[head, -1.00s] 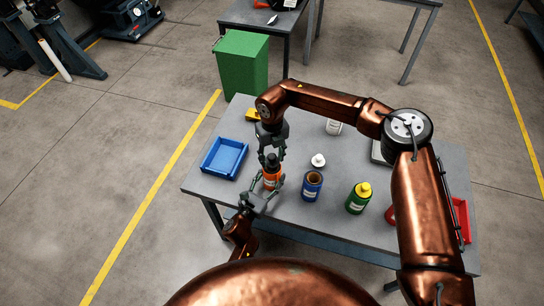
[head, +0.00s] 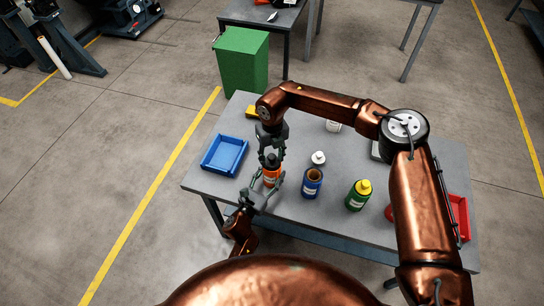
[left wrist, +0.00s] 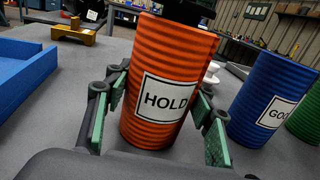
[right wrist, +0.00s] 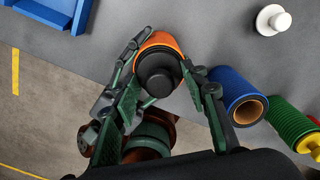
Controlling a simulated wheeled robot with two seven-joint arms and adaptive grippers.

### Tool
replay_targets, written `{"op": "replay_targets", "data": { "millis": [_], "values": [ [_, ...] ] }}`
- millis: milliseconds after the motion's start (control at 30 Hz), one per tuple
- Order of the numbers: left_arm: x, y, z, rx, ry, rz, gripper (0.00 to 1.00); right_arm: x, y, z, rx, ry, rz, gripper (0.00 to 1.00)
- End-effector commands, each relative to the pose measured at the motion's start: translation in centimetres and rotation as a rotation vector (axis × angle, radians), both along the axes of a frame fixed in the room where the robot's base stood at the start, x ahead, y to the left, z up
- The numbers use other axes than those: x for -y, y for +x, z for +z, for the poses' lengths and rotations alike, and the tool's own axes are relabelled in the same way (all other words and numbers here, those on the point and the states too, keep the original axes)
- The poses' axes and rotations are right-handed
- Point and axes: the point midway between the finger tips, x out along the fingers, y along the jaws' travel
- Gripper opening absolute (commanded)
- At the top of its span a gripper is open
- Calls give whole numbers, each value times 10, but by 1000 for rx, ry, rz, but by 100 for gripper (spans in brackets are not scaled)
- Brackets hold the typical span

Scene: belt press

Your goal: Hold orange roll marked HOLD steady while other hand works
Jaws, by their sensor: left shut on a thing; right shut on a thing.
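The orange roll (head: 271,178) stands upright near the front left of the grey table. In the left wrist view its HOLD label (left wrist: 168,100) faces the camera. My left gripper (head: 264,190) is low at the roll, with its green-padded fingers on either side, shut on it. A black cap (right wrist: 158,75) sits on top of the roll. My right gripper (head: 271,154) reaches down from above and is shut on the cap, its fingers on both sides in the right wrist view. The far side of the roll is hidden.
A blue roll (head: 312,183) with an open core and a green roll (head: 358,196) with a yellow cap stand to the right. A white cap (head: 318,158) lies behind the blue roll. A blue tray (head: 224,156) is at the left, a red tray (head: 460,215) at the right.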

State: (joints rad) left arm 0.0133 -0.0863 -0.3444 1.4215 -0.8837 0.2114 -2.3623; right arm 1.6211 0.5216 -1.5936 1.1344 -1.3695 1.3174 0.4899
Motion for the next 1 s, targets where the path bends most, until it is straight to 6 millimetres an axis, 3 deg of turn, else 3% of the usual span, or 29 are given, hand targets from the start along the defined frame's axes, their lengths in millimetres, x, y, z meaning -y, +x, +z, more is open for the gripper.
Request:
{"op": "replay_targets", "data": {
  "millis": [800, 833, 1000],
  "values": [
    [-1, 0, 0, 0, 1, 1, 10, 0, 0, -11, 0, -1, 0, 24],
    [-1, 0, 0, 0, 1, 1, 10, 0, 0, -11, 0, -1, 0, 42],
    [-1, 0, 0, 0, 1, 1, 10, 0, 0, -11, 0, -1, 0, 54]
  ]
}}
